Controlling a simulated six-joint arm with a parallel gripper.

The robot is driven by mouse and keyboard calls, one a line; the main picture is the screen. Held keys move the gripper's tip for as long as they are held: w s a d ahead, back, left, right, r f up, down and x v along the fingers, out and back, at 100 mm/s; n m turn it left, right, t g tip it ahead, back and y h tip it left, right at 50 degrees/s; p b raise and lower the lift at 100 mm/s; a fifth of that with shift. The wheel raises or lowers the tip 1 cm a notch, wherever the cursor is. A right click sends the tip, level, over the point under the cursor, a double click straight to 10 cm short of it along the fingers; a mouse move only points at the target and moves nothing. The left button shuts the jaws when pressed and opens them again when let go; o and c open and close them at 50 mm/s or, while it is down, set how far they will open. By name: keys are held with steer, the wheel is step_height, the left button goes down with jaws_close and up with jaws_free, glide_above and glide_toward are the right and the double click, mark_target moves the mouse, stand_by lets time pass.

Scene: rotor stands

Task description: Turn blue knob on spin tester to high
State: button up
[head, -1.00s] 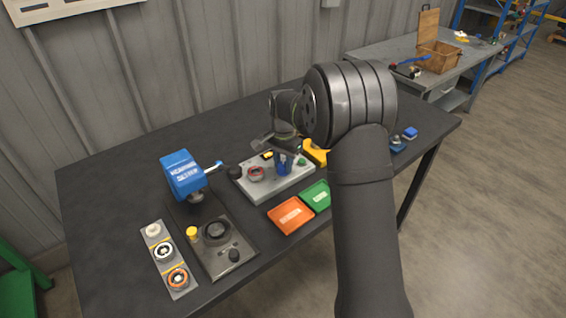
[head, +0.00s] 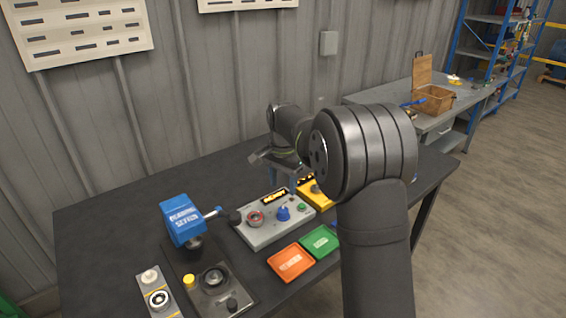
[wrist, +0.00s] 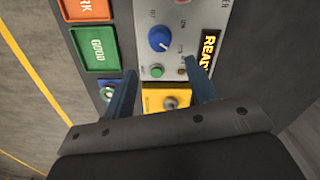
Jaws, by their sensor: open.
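The spin tester (head: 268,236) is a grey box on the dark table. It carries a blue knob (head: 283,214), a red-ringed part, a green button and a dark display with yellow letters. In the wrist view the blue knob (wrist: 158,38) lies beyond my fingertips, its white pointer towards the lower right. The small dial labels are too blurred to read surely. My gripper (wrist: 160,66) is open and empty, its two blue-grey fingers apart and clear of the knob. In the head view my gripper (head: 282,174) hangs above and behind the tester.
A blue-headed device (head: 182,220) stands left of the tester, with a black-knobbed panel below it. Orange (head: 291,262) and green (head: 320,241) trays lie in front. A yellow box (head: 314,194) sits close on the tester's right.

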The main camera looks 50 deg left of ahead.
step_height(320, 180, up, 8)
glide_above(283, 210)
steer(key=shift+f, duration=0.15)
steer(key=shift+f, duration=0.1)
stand_by(0.5)
step_height(283, 210, down, 17)
steer(key=shift+f, duration=0.15)
stand_by(0.4)
